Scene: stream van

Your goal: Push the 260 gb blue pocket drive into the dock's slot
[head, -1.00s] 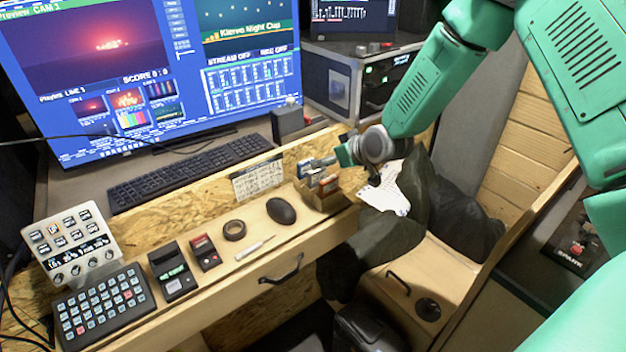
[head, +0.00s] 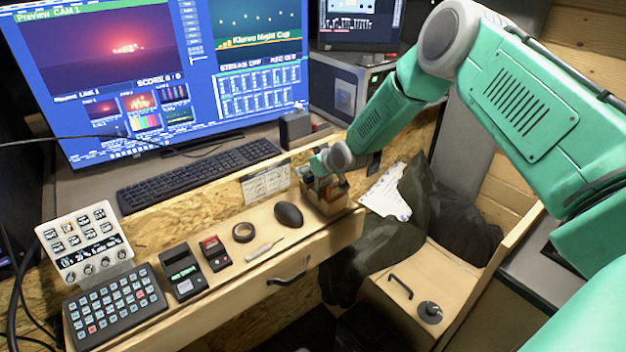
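My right gripper (head: 320,183) points down at the small wooden box (head: 334,206) at the right end of the desk ledge. Its fingertips are at or inside the box top, among small upright items. Whether the fingers are open or shut is too small to tell. The blue pocket drive cannot be made out; the gripper hides part of the box. On the ledge lie a black device with a green-lit label (head: 183,270) and a smaller dark device with a red top (head: 214,252). I cannot tell for certain which is the dock. My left gripper is out of view.
A mouse (head: 289,214), a tape roll (head: 243,232) and a white pen-like tool (head: 262,249) lie between the devices and the box. A keypad (head: 115,306) and a control panel (head: 85,243) stand at the left. A keyboard (head: 198,176) and monitor are behind the raised board.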

